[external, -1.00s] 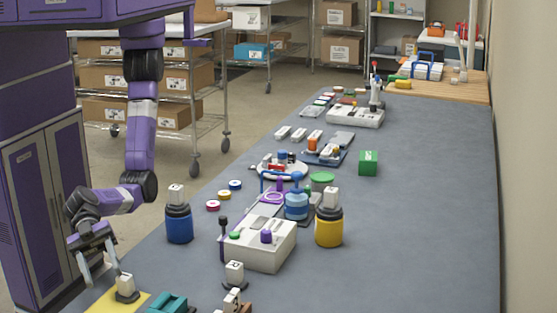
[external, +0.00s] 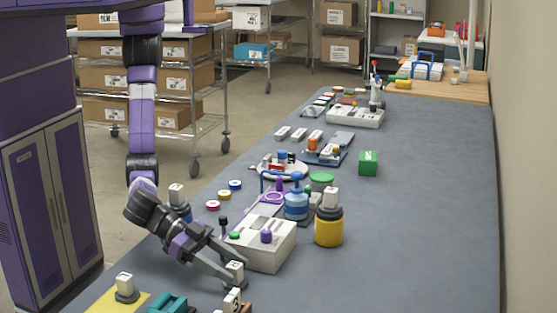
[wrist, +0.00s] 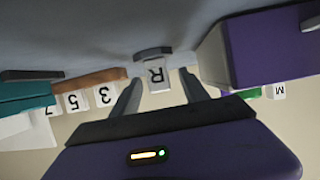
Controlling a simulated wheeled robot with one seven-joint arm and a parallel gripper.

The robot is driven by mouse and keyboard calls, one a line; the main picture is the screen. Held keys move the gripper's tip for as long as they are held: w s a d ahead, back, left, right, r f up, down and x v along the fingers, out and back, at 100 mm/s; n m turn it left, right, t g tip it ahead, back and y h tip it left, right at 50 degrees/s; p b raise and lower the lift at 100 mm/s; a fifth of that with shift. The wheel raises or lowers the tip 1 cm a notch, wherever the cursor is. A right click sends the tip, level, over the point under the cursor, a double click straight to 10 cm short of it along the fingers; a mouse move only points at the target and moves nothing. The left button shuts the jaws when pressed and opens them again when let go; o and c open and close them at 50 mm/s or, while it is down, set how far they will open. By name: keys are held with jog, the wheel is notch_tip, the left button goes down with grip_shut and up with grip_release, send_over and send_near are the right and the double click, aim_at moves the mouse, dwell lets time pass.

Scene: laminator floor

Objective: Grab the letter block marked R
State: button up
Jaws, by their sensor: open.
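The white letter block marked R (external: 234,270) stands on a small dark base near the front of the grey table. In the wrist view the R block (wrist: 155,76) sits between my two fingers, its letter upside down. My gripper (external: 235,275) is open and reaches down to the block from the left. In the wrist view my gripper (wrist: 160,88) has one finger on each side of the block, with a gap visible at least on the right. I cannot tell whether the left finger touches it.
A white box with knobs (external: 262,245) stands close behind the R block. Blocks marked 3 (wrist: 103,96) and 5 (wrist: 75,102) stand nearby by a brown holder. A teal object (external: 168,303) and a yellow sheet with a block (external: 125,286) lie left. A yellow jar (external: 329,230) stands right.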

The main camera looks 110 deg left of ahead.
jog(key=shift+x, duration=0.85)
jog(key=shift+c, duration=0.2)
grip_shut()
jog(key=shift+d+r, duration=0.1)
jog(key=shift+r, duration=0.1)
